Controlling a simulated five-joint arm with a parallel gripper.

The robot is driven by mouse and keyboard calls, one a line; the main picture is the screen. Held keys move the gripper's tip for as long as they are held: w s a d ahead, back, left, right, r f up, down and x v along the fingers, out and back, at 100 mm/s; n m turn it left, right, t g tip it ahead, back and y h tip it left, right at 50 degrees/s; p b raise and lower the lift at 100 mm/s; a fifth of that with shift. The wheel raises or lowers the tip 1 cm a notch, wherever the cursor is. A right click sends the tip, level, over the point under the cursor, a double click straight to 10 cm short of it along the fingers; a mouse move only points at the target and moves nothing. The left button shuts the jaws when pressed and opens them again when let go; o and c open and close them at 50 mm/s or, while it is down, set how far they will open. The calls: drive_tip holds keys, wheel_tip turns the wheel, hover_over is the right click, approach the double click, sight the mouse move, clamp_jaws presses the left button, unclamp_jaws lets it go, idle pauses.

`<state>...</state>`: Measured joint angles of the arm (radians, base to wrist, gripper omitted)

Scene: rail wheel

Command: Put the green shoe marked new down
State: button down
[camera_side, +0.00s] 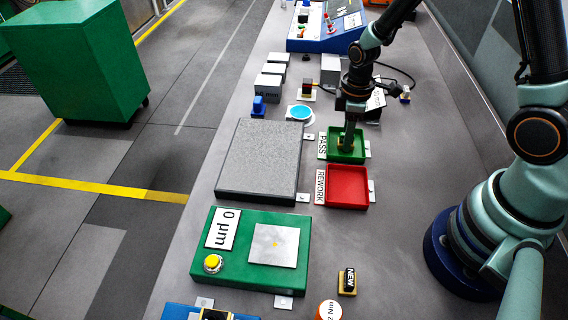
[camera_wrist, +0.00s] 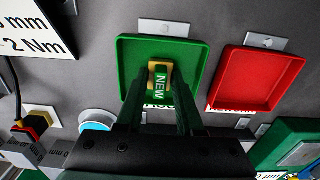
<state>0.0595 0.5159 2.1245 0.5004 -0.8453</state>
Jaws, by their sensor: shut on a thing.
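My gripper (camera_wrist: 160,98) is shut on the green shoe marked NEW (camera_wrist: 161,85), which has a tan part at its sides. The shoe is inside the outline of the green PASS tray (camera_wrist: 190,57) in the wrist view. In the side view my gripper (camera_side: 346,143) reaches down into the same green tray (camera_side: 360,157), and its fingers mostly hide the shoe. I cannot tell whether the shoe touches the tray floor.
The red REWORK tray (camera_side: 347,186) stands beside the green one. A grey plate (camera_side: 260,160) and a green gauge box (camera_side: 250,250) lie nearby. Another piece labelled NEW (camera_side: 348,280) stands on a tan base near the front. Several grey blocks (camera_side: 268,84) stand farther back.

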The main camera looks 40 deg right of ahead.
drive_tip(key=shift+f, duration=0.15)
drive_tip(key=c, duration=0.5)
unclamp_jaws()
drive_tip(key=shift+c, duration=0.2)
drive_tip(key=s+a+r+m+t, duration=0.1)
drive_tip(key=s+r+m+t, duration=0.1)
drive_tip(key=r, duration=1)
drive_tip(key=s+a+r+m+t, duration=0.1)
drive_tip(key=s+r+m+t, duration=0.2)
drive_tip(key=r, duration=0.9)
drive_tip(key=shift+s+r+m+t, duration=0.25)
drive_tip(key=shift+s+m, duration=0.7)
drive_tip(key=shift+m, duration=1.05)
